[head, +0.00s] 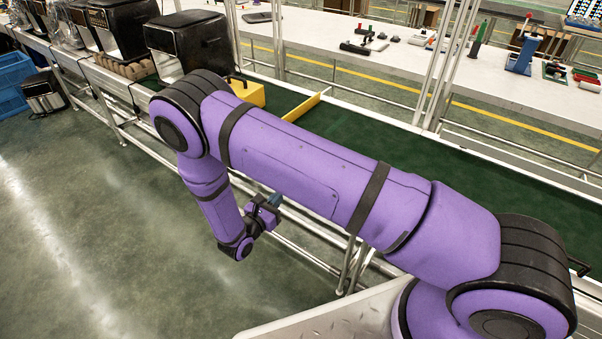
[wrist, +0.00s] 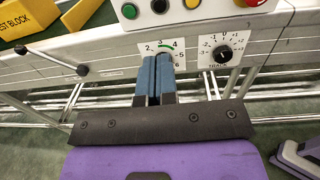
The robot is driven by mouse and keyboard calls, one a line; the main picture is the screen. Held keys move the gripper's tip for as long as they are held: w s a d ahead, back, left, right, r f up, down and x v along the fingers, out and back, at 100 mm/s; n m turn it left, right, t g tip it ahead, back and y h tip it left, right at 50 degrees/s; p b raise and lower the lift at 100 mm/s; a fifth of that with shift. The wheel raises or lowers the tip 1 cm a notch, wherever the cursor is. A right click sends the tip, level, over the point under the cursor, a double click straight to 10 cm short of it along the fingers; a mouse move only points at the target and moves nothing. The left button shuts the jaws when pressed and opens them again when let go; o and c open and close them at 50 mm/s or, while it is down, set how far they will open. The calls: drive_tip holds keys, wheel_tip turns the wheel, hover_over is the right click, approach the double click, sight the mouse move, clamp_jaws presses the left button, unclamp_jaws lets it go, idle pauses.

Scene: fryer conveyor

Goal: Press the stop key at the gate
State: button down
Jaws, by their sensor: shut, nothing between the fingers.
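My gripper (wrist: 158,62) is shut and empty, its two blue fingers together, with the tips in front of a numbered dial (wrist: 165,45) on the conveyor's side panel. In the head view my gripper (head: 273,200) hangs beside the conveyor's near rail. Above the dial is a row of round buttons: green (wrist: 129,11), black (wrist: 160,5) and yellow (wrist: 192,3), the last two cut by the picture's top edge. A red part on yellow (wrist: 257,3) shows farther right, also cut. I cannot tell which one is the stop key. A yellow gate (head: 305,106) crosses the green belt.
A second dial (wrist: 222,52) sits right of the first. A lever with a black knob (wrist: 82,70) sticks out at left. A yellow test block (head: 248,93) is on the belt (head: 400,150). Black machines (head: 190,42) stand over the line. The near floor (head: 100,240) is clear.

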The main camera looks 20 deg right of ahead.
drive_tip(key=shift+d, duration=0.1)
drive_tip(key=x, duration=1.4)
drive_tip(key=shift+x, duration=0.85)
drive_tip(key=shift+r, duration=0.15)
drive_tip(key=shift+s, duration=0.1)
drive_tip(key=v, duration=1.5)
